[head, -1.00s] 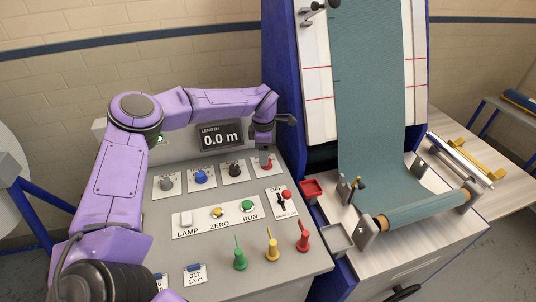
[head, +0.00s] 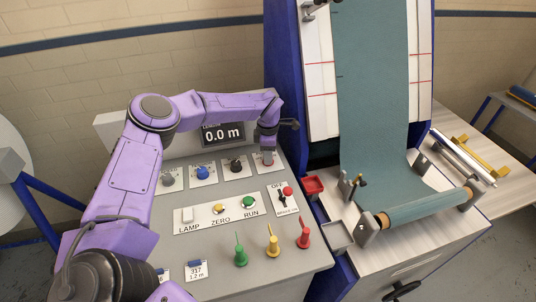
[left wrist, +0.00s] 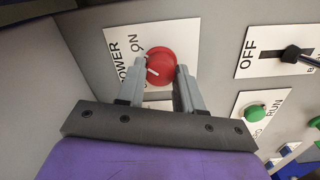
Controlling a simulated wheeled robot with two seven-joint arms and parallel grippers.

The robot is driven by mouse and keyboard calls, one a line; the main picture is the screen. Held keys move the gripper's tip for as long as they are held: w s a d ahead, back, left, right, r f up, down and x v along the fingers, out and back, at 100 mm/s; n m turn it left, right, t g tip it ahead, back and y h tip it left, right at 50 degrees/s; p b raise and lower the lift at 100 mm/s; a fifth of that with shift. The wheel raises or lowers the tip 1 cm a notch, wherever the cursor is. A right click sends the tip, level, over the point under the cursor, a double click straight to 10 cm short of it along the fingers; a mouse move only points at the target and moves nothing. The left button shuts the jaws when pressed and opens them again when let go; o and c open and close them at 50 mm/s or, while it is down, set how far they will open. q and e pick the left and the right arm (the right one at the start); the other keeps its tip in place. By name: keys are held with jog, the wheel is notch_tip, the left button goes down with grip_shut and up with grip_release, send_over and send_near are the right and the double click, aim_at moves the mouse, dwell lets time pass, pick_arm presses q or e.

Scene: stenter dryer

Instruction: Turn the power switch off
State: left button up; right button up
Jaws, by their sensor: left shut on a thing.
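The power switch is a round red knob (left wrist: 160,69) with a white pointer line, on a white plate (left wrist: 122,50) reading POWER and ON, in the left wrist view. The pointer line lies on the knob's left side and points left and slightly down in that view, below the ON mark. My left gripper (left wrist: 159,80) is shut on the knob, one finger on each side. In the head view my left gripper (head: 267,155) is at the panel's upper right and mostly hides the knob. The OFF mark of this switch is hidden. My right gripper is not in view.
Beside the power switch is a selector (head: 282,198) with its own OFF label. Grey, blue and black knobs stand left of my gripper. Below are lamp, zero and run buttons and green, yellow (head: 272,243) and red pegs. The blue-framed cloth machine (head: 283,90) rises close on the right.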

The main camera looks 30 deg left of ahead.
pick_arm(q)
jog(key=n+b, duration=0.3)
jog(key=shift+d+f, duration=0.15)
jog(key=shift+f, duration=0.25)
jog(key=n+b, duration=0.4)
jog(key=n, duration=0.1)
jog(key=n+b, duration=0.4)
jog(key=n, duration=0.1)
jog(key=shift+n, duration=0.4)
jog(key=shift+n+b, duration=1.25)
jog(key=shift+n, duration=0.55)
jog(key=shift+r, duration=0.1)
jog(key=o, duration=1)
jog(key=shift+o, duration=0.2)
jog(key=shift+w+a, duration=0.1)
jog(key=shift+a, duration=0.1)
jog(key=shift+r, duration=0.1)
